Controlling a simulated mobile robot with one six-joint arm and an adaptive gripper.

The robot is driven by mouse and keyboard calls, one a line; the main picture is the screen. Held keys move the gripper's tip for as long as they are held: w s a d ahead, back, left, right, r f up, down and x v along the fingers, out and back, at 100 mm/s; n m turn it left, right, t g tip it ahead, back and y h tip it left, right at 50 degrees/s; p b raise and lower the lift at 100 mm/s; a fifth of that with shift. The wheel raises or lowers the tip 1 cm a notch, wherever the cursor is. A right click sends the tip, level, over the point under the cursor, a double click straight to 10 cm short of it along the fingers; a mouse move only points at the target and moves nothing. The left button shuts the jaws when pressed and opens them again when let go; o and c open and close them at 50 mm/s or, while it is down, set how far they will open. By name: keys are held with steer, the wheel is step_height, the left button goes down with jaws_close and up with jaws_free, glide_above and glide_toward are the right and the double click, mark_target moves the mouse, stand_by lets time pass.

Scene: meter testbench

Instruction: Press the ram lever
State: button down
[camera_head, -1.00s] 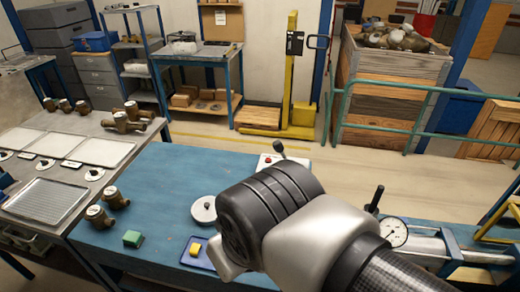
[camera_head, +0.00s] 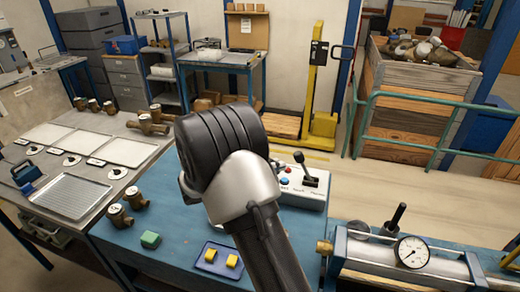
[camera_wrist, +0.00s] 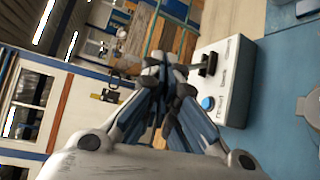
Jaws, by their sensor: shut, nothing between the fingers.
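A light control box (camera_head: 300,197) stands on the blue bench. A black lever (camera_head: 308,172) with a dark base rises from its right part, with red and blue buttons to the left. I take this lever to be the ram lever. In the wrist view the lever (camera_wrist: 208,64) lies just right of my gripper (camera_wrist: 166,74), and the blue button (camera_wrist: 207,103) is below it on the box. My gripper's fingers are together and empty, apparently apart from the lever. In the head view my wrist hides the fingers and part of the box.
Right of the box, a cylinder rig with a dial gauge (camera_head: 412,252) and another upright black handle (camera_head: 397,217) stands on the bench. A blue tray (camera_head: 205,266) with yellow blocks, a green block (camera_head: 150,240) and brass meters (camera_head: 119,217) are at the left.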

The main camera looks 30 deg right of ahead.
mark_target(304, 168)
steer(key=w+f+n+t+h, duration=0.2)
steer(key=w+f+n+t, duration=0.2)
steer(key=w+f, duration=0.5)
steer(key=shift+a+f+t, duration=0.45)
steer(key=shift+f+t, duration=0.3)
steer(key=shift+t, duration=0.35)
steer(key=shift+d, duration=0.1)
steer(key=d, duration=0.3)
steer(key=d+r, duration=0.1)
steer(key=d, duration=0.3)
steer(key=d+r+b, duration=0.1)
steer(key=d, duration=0.3)
steer(key=shift+s+d+r, duration=0.1)
steer(key=shift+s+d, duration=0.05)
steer(key=shift+r, duration=0.1)
